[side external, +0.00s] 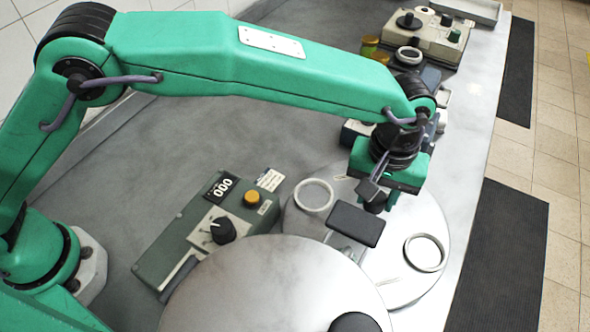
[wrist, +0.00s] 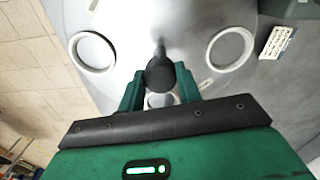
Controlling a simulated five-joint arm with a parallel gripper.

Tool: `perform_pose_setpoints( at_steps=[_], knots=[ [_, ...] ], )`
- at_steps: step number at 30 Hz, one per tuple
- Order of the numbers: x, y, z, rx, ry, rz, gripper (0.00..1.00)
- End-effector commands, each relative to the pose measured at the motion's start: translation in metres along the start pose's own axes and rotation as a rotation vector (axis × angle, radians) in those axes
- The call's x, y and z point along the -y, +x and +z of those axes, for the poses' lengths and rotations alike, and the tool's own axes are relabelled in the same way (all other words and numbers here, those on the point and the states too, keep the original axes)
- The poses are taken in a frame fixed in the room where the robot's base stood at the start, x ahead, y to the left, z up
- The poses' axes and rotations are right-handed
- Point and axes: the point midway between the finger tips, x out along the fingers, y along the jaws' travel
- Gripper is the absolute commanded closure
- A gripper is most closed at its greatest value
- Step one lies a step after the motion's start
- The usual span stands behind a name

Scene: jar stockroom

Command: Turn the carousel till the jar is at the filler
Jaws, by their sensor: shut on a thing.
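The carousel (side external: 320,228) is a pale round plate on the bench, with two white ring seats (side external: 314,196) (side external: 426,252) showing on it. My gripper (side external: 376,192) is over the carousel's far side. In the wrist view its green jaws (wrist: 158,82) are shut on a dark round knob (wrist: 160,74). A third pale ring (wrist: 160,100) shows partly behind the jaws; I cannot tell what it holds. A black block (side external: 356,223) with a clear part beneath it sits above the carousel, perhaps the filler. I cannot pick out the jar on the carousel.
A large grey disc (side external: 270,285) fills the near foreground and hides part of the carousel. A green control box (side external: 205,235) with a dial and counter stands left of the carousel. Yellowish jars (side external: 370,46) and a beige device (side external: 428,38) stand at the back.

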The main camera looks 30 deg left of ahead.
Motion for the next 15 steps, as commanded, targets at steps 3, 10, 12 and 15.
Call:
perform_pose_setpoints(
  at_steps=[3, 10, 12, 15],
  knots=[
    [-0.0011, -0.0028, -0.002, -0.005, -0.024, 0.008, 1.0],
    [-0.0011, -0.003, -0.0022, -0.005, -0.04, 0.008, 1.0],
    [-0.0011, -0.003, -0.0022, -0.005, -0.041, 0.008, 1.0],
    [-0.001, -0.003, -0.0023, -0.005, -0.041, 0.008, 1.0]
  ],
)
